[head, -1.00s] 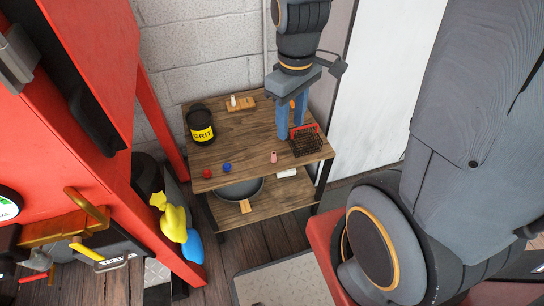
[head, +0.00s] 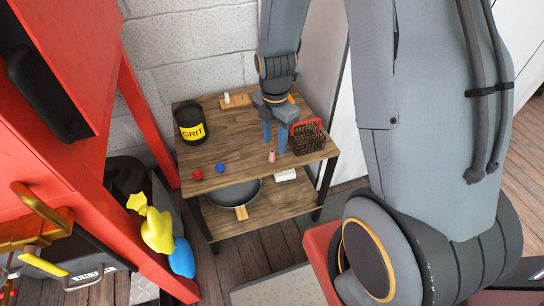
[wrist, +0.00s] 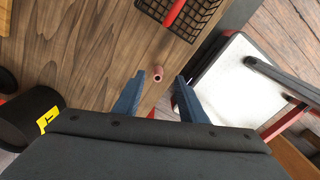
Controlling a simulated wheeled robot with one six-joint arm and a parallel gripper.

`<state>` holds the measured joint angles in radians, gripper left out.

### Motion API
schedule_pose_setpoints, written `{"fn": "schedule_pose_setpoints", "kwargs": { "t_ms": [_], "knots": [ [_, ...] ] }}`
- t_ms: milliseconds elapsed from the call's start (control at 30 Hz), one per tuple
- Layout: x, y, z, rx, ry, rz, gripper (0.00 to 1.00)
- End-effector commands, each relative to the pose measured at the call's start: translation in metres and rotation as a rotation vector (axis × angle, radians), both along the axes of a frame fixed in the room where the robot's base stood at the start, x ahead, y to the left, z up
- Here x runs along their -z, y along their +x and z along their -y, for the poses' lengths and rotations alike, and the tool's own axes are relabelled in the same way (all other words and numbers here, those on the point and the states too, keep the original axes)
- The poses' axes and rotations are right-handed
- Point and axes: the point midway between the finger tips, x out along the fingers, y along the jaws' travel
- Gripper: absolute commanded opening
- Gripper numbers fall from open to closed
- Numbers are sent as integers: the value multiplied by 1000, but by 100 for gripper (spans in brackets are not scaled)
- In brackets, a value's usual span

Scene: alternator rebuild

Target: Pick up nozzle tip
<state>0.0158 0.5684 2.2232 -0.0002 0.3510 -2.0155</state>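The nozzle tip (head: 272,156), a small pinkish piece, stands on the wooden top of the workbench (head: 235,160) near its front edge. In the wrist view the nozzle tip (wrist: 158,74) shows a dark hole in its end and lies between and just beyond the fingertips. My gripper (head: 275,147) points down close behind the nozzle tip in the head view. In the wrist view its blue fingers (wrist: 159,82) are spread apart with nothing between them. I cannot tell the exact height of the fingertips above the bench.
A dark wire basket with a red handle (head: 308,137) stands right of the gripper. A red ball (head: 198,175) and a blue ball (head: 221,167) lie to the left. A black GRIT bucket (head: 190,123) stands at the back left. A dark pan (head: 232,193) sits on the lower shelf.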

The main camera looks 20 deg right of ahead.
Motion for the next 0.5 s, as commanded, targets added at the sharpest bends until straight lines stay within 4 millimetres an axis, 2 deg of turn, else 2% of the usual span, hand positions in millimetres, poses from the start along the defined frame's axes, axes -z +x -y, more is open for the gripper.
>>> {"fn": "schedule_pose_setpoints", "kwargs": {
  "t_ms": [333,500],
  "knots": [
    [45,1,-4,3,0,-1,38],
    [56,1,-4,3,0,1,38]
  ]
}}
